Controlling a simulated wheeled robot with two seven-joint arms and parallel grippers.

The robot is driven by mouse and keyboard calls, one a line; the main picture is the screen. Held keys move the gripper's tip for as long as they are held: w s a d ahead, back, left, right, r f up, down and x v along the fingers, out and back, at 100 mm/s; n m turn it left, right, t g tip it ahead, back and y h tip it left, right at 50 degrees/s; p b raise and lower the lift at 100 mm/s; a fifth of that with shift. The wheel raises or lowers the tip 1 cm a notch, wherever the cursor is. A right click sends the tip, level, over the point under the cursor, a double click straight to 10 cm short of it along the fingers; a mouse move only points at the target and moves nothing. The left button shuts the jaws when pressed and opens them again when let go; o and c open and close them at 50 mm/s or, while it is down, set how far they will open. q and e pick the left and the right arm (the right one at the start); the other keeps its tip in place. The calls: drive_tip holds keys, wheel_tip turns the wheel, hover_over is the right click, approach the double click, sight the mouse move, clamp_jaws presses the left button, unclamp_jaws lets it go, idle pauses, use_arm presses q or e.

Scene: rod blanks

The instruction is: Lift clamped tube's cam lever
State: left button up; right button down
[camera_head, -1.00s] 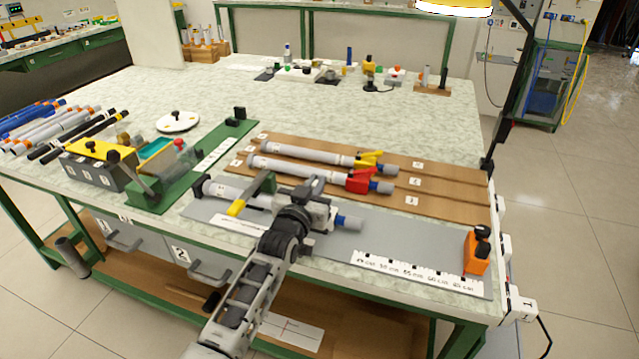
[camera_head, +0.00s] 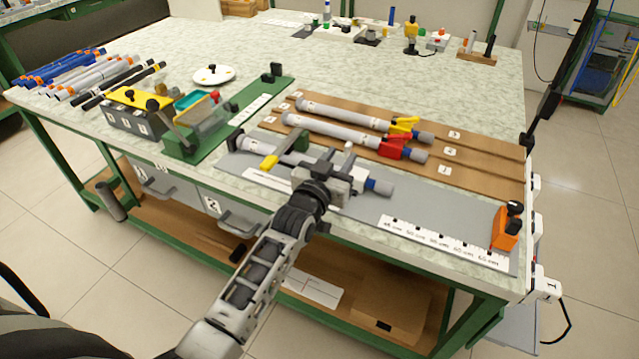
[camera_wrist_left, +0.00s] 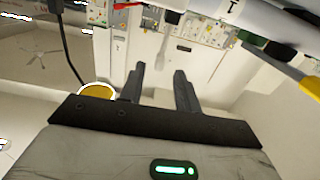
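A grey tube with a blue end (camera_head: 381,187) lies clamped on the grey plate near the table's front edge. A green clamp arm (camera_head: 291,143) crosses it, with the yellow-ended cam lever (camera_head: 269,162) angled down toward the front. My left gripper (camera_head: 338,162) is over the tube's right part, to the right of the lever. In the left wrist view its two fingers (camera_wrist_left: 160,82) are apart with nothing between them. There the yellow lever end (camera_wrist_left: 311,84) shows at the right edge, off to the side of the fingers. My right gripper is not in view.
An orange stop (camera_head: 506,228) sits at the plate's right end. A green fixture (camera_head: 180,142) stands to the left.

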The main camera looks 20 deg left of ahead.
use_arm(q)
drive_tip(key=s, duration=1.1)
drive_tip(key=shift+a, duration=0.2)
drive_tip(key=s+d+f+m+g+h, duration=0.1)
drive_tip(key=s+d+f+g, duration=0.1)
drive_tip(key=s+f, duration=0.4)
drive_tip(key=s+d+f+m+g+h, duration=0.1)
drive_tip(key=s+d+f+g, duration=0.2)
drive_tip(key=s, duration=0.8)
wheel_tip(320, 180, down, 4)
drive_tip(key=g, duration=0.2)
drive_tip(key=shift+d+g, duration=0.3)
drive_tip(key=shift+d, duration=0.05)
